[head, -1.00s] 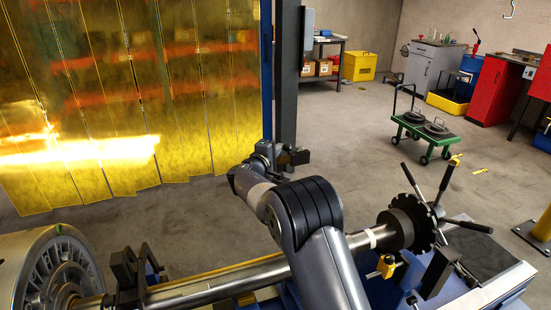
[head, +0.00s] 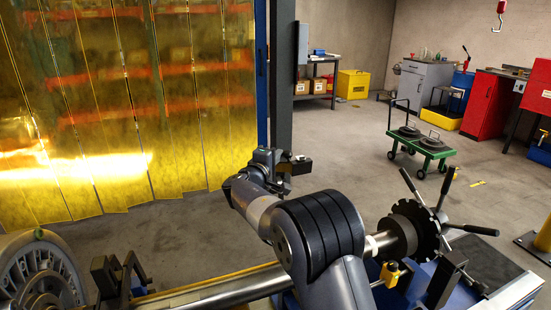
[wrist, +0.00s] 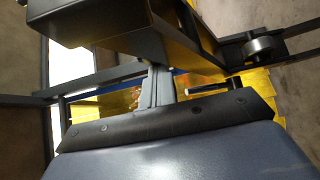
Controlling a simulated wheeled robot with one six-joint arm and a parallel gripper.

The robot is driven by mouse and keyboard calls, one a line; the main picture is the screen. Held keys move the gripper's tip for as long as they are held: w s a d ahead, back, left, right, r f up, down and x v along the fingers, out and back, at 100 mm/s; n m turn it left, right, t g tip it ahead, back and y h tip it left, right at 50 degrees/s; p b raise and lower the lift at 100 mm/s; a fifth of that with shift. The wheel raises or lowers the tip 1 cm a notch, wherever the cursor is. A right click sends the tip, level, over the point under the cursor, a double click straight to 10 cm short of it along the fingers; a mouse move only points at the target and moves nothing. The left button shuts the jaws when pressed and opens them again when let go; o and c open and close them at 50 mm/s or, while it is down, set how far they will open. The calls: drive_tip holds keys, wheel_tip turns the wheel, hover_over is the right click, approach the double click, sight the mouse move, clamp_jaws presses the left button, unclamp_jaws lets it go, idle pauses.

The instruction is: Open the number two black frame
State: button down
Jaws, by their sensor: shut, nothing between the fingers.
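Two black frames stand along the long metal shaft (head: 225,290). One black frame (head: 106,275) is at the left near the large grey disc. The other black frame (head: 443,277) is at the right below the toothed hub. I cannot read a number on either. My gripper (head: 296,163) is beyond my elbow, apart from both frames in the head picture. In the wrist view its narrow grey fingers (wrist: 160,88) are together and empty. A dark metal piece (wrist: 95,20) fills the top of that view, close beyond the fingers. I cannot tell whether it belongs to a frame.
A toothed hub with several handles (head: 415,228) sits on the shaft's right end. A yellow clamp (head: 391,273) is below it. A yellow strip curtain (head: 130,110) and a dark post (head: 281,80) stand behind. A green trolley (head: 422,142) is on open floor at right.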

drive_tip(key=shift+d, duration=0.35)
drive_tip(key=b+v, duration=0.1)
drive_tip(key=v, duration=1)
drive_tip(key=shift+a, duration=0.3)
drive_tip(key=shift+w, duration=0.1)
drive_tip(key=x, duration=0.6)
drive_tip(key=shift+w+d, duration=0.2)
drive_tip(key=shift+d, duration=0.1)
